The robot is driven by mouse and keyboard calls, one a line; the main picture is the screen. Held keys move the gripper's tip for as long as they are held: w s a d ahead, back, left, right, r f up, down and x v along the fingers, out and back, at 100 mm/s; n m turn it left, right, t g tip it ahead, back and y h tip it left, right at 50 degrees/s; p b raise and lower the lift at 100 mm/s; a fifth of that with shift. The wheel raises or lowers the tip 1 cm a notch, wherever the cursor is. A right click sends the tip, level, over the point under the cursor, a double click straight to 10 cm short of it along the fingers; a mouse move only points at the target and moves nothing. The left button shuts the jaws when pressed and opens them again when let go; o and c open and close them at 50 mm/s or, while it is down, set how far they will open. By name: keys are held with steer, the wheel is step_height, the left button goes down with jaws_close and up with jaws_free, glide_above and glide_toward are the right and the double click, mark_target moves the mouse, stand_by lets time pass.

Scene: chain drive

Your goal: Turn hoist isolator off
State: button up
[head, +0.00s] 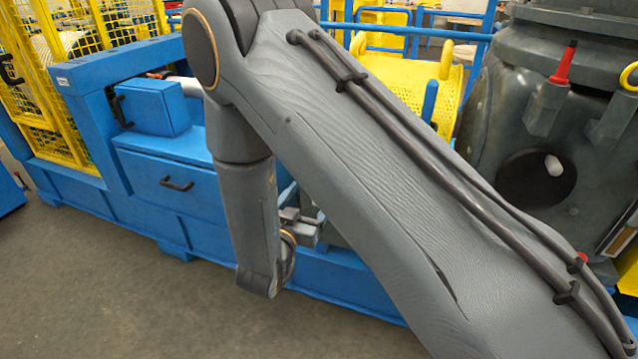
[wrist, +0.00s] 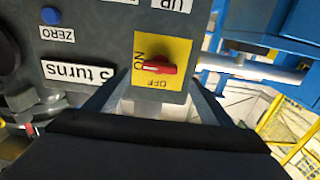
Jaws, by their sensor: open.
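The hoist isolator is a red rotary knob (wrist: 155,69) on a yellow plate (wrist: 180,44) in the wrist view. The plate's lettering is turned over, with ON to the left of the knob and OFF below it. The knob lies nearly level across the picture, one end toward ON. My gripper (head: 305,226) is partly hidden behind my arm in the head view, at the front of the blue machine. In the wrist view a broad dark part of it fills the bottom, apart from the knob. It is open and holds nothing that I can see.
The knob sits on a grey control panel (wrist: 100,27) with a blue ZERO button (wrist: 50,15) and a "5 turns" label (wrist: 78,72). A blue machine frame (head: 170,185), a yellow mesh guard (head: 45,100) and a grey housing (head: 530,130) stand around. Floor (head: 110,290) at lower left is clear.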

steer(key=x, duration=0.6)
steer(key=shift+w, duration=0.3)
steer(key=shift+d, duration=0.1)
steer(key=c, duration=1)
steer(key=shift+c, duration=0.2)
steer(key=shift+n+p, duration=0.4)
steer(key=n+p, duration=0.6)
steer(key=n, duration=1.1)
steer(key=shift+f, duration=0.1)
